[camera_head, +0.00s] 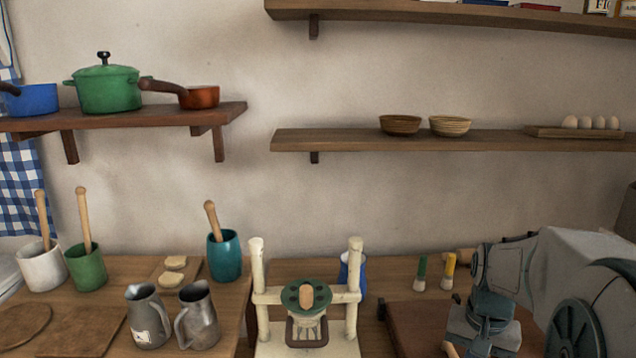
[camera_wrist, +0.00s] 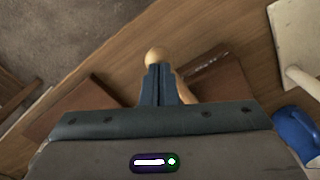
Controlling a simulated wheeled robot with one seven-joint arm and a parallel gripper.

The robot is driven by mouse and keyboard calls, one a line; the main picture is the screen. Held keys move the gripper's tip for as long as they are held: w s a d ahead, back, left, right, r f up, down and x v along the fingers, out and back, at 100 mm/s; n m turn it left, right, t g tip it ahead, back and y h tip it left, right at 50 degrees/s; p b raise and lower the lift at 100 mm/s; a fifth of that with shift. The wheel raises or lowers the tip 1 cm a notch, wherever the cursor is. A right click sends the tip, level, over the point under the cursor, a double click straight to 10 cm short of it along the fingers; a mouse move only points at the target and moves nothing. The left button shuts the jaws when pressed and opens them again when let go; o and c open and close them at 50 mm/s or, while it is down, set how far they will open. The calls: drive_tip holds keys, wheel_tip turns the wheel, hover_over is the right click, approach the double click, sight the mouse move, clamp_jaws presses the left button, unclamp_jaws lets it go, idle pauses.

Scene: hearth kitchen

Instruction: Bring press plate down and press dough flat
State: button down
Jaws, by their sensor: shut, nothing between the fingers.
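The cream press (camera_head: 353,312) stands upright on the table in the head view, with two posts and a crossbar. Its round green press plate (camera_head: 290,293) carries a wooden knob (camera_head: 306,296) and sits between the posts. I cannot make out dough under the plate. Part of the cream press (camera_wrist: 297,28) shows at the upper right of the wrist view. My gripper (camera_wrist: 160,72) is shut and empty, over a wooden rolling pin (camera_wrist: 156,56) right of the press, away from the plate.
Two metal jugs (camera_head: 198,318) stand left of the press. A blue jug (camera_head: 343,272) is close behind it and also shows in the wrist view (camera_wrist: 294,132). Two upright brushes (camera_head: 420,272) and a brown board (camera_head: 410,325) are to its right. Pale dough-like pieces (camera_head: 175,263) lie at left.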

drive_tip(key=shift+s+f, duration=0.1)
drive_tip(key=shift+f, duration=0.3)
idle(0.7)
wheel_tip(320, 180, up, 8)
drive_tip(key=p, duration=0.6)
drive_tip(key=shift+a, duration=0.15)
drive_tip(key=s+a+r+n+t, duration=0.1)
drive_tip(key=s+a+n+t, duration=0.2)
drive_tip(key=s+a, duration=0.6)
drive_tip(key=a+n, duration=0.2)
drive_tip(key=a, duration=0.1)
drive_tip(key=shift+s+n, duration=0.25)
drive_tip(key=shift+n, duration=0.05)
drive_tip(key=shift+a, duration=0.1)
